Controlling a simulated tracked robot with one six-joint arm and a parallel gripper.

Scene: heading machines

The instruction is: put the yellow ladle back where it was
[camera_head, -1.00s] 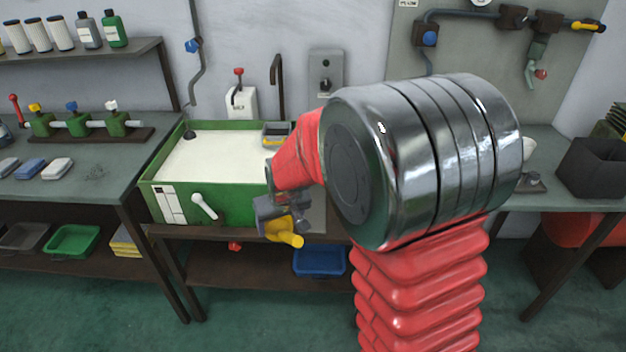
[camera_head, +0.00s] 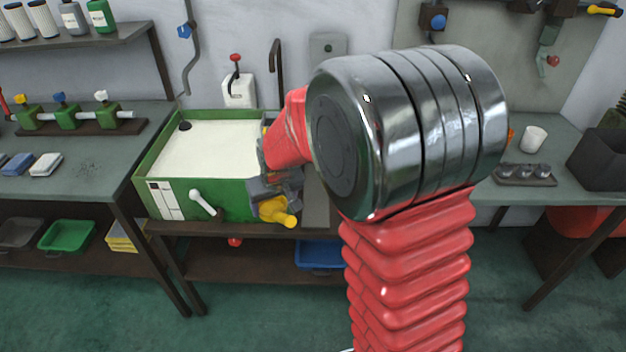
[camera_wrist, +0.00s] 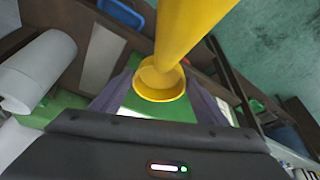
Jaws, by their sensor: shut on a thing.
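The yellow ladle shows in the head view (camera_head: 278,213) at the front right of the green tank, and large in the wrist view (camera_wrist: 190,35). Its round cup end lies between my fingers, and its long yellow part points toward the top of the wrist picture. My gripper (camera_head: 272,190) is shut on the ladle, just in front of the tank's right front corner. The grey fingers (camera_wrist: 158,98) flank the ladle in the wrist view. My arm hides part of the tank's right side and the wall behind it.
The green tank (camera_head: 235,203) holds pale liquid and has a white lever (camera_head: 204,204) on its front. A blue tray (camera_head: 318,254) sits on the shelf below. A white cup (camera_head: 534,139) and a dark holder (camera_head: 524,174) stand on the right bench.

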